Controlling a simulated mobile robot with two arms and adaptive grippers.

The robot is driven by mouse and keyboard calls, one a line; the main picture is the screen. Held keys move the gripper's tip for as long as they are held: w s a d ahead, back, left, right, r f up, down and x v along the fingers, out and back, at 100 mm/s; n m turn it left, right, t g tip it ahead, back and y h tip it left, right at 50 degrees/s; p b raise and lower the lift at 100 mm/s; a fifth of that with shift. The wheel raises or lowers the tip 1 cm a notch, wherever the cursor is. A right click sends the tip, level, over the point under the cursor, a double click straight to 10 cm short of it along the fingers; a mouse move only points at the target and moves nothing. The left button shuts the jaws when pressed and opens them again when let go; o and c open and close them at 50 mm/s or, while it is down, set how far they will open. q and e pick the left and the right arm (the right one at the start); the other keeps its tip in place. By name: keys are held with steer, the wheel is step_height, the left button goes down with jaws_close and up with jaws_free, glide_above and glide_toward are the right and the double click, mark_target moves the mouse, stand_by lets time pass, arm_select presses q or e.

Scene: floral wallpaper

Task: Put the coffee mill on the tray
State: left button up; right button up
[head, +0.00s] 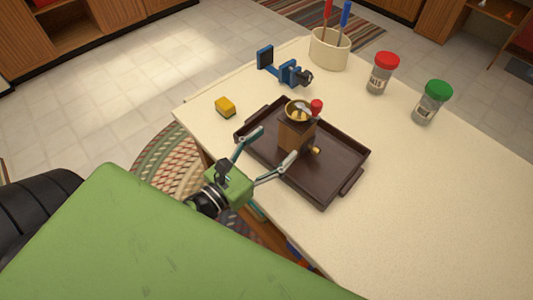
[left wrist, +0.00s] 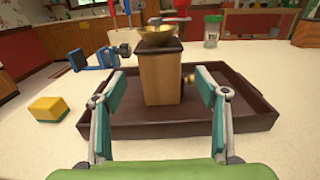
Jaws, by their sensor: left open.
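The coffee mill (head: 296,134), a brown wooden box with a brass bowl and a red crank knob, stands upright on the dark brown tray (head: 335,181). In the left wrist view the mill (left wrist: 160,78) rises from the tray (left wrist: 255,110) straight ahead. My left gripper (head: 276,151) is open at the tray's near side. Its fingers are apart on either side of the mill's line in the left wrist view (left wrist: 160,92), with nothing held; I cannot tell whether a finger touches the mill. My right gripper is in neither view.
A yellow and green sponge (head: 225,106) lies left of the tray. A blue clamp-like tool (head: 285,71), a cream utensil holder (head: 329,49), a red-lidded jar (head: 381,75) and a green-lidded jar (head: 431,103) stand farther back. The table's right side (head: 450,210) is clear.

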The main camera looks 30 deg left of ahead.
arm_select(q)
steer(key=shift+v, duration=1)
